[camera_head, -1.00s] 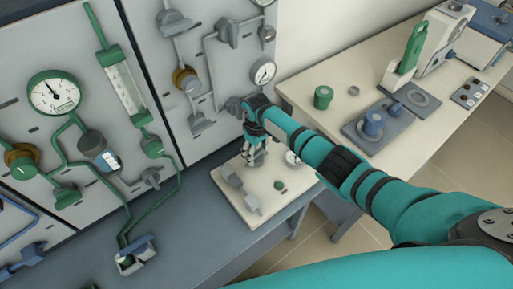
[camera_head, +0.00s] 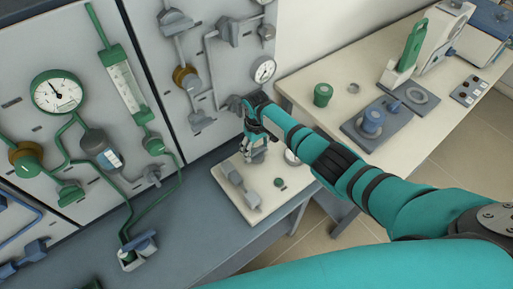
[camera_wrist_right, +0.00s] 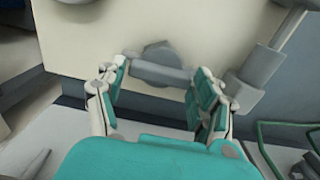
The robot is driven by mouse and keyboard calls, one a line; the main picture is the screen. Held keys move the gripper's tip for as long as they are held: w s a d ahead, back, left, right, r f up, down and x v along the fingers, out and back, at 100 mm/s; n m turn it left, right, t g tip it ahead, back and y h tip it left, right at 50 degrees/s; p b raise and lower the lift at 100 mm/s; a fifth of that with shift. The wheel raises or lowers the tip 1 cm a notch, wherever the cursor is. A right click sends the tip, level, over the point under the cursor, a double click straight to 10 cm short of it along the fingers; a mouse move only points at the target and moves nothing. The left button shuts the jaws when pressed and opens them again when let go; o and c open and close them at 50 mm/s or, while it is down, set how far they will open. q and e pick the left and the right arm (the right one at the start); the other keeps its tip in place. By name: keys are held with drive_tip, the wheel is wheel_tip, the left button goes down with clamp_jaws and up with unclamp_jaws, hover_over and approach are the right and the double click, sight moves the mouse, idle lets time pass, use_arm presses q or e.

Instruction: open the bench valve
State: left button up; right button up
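A cream board (camera_head: 252,212) lies on the grey-blue bench and carries grey fittings (camera_head: 240,186). My right gripper (camera_head: 256,148) is over the back part of the board and hides some of it. In the right wrist view the gripper (camera_wrist_right: 158,84) is open, with its two fingers apart. A grey bar handle with a rounded hub (camera_wrist_right: 158,62), which looks like the bench valve, shows between and just past the fingertips. The right finger appears close to the handle's end; I cannot tell whether they touch. My left gripper is out of view.
An upright panel with gauges (camera_head: 57,92) and pipes stands behind the bench. A grey cylindrical fitting (camera_wrist_right: 258,75) is close to the right finger. A cream table (camera_head: 330,72) with a green cylinder (camera_head: 322,94) stands to the right. The bench front (camera_head: 205,230) is clear.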

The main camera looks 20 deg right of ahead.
sight(256, 149)
drive_tip(key=o, duration=0.3)
wheel_tip(256, 149, up, 12)
idle(0.6)
idle(0.5)
